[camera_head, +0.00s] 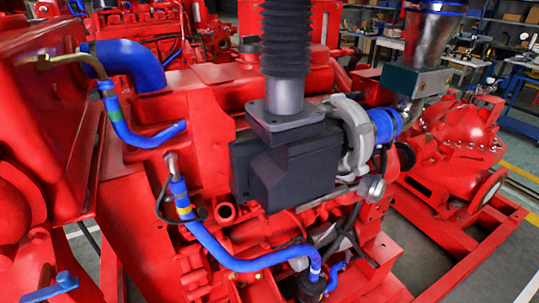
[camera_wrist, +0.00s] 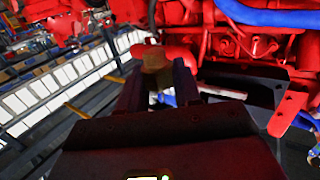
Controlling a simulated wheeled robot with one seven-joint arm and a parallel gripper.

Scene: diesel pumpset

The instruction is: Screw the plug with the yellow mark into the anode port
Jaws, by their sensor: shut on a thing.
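The anode port cannot be identified for sure in either view.
A red pump (camera_head: 455,150) stands at the right. Open floor (camera_head: 480,265) lies at the lower right.

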